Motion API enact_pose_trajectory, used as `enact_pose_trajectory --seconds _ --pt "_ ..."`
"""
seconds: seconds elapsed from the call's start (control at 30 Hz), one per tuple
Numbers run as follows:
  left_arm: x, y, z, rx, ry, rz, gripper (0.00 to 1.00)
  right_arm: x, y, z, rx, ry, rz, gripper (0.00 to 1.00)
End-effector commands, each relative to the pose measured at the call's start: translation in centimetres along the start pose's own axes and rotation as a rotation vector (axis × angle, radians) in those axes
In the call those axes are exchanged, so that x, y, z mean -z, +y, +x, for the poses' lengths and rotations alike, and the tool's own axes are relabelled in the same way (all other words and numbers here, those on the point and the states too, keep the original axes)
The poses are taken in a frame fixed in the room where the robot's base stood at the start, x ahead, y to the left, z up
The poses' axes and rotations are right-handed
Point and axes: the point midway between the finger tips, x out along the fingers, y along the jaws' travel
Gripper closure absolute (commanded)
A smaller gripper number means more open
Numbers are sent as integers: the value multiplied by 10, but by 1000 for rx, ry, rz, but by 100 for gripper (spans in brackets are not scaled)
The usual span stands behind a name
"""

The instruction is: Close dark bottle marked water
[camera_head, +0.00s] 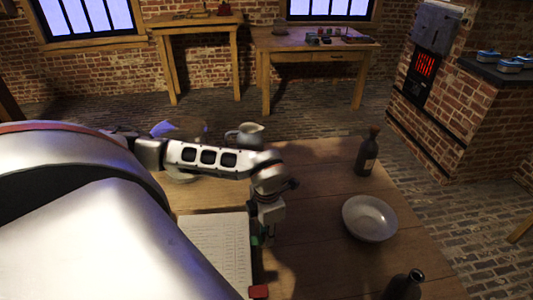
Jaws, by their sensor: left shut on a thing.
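A dark bottle (368,152) with a pale label stands upright at the table's back right; its top looks covered, but the label is too small to read. Another dark bottle (404,285) stands at the bottom edge, partly cut off; its mouth looks open and no label shows. I cannot tell which is marked water. My left gripper (264,236) points down beside the book, left of both bottles and apart from them. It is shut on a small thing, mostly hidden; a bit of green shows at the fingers. My right gripper is not in view.
A pale bowl (370,219) lies between the two bottles. An open book (218,246), a small red thing (259,291) and a grey jug (246,135) are on the wooden table (320,180). My left arm covers the table's left side. A brick stove (450,110) stands at right.

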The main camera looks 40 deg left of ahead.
Motion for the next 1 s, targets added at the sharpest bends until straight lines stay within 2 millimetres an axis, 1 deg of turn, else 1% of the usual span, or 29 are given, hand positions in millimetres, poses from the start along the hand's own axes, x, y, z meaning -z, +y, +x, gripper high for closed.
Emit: enact_pose_trajectory --seconds 0.17,0.27,0.47,0.7,0.8,0.9,1.0 --pt "-1 1 -19 -2 -3 0 86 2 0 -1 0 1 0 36" --pt "-1 1 -35 -2 -4 0 86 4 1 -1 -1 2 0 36" --pt "-2 1 -76 -3 -6 0 86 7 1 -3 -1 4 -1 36" --pt "-2 1 -133 -3 -6 -1 86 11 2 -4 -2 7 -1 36" --pt "-1 1 -154 -3 -5 0 86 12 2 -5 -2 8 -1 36" --pt "-1 1 -170 -3 -5 0 86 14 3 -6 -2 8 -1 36" --pt "-1 0 -182 -1 -3 -1 86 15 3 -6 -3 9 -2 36"
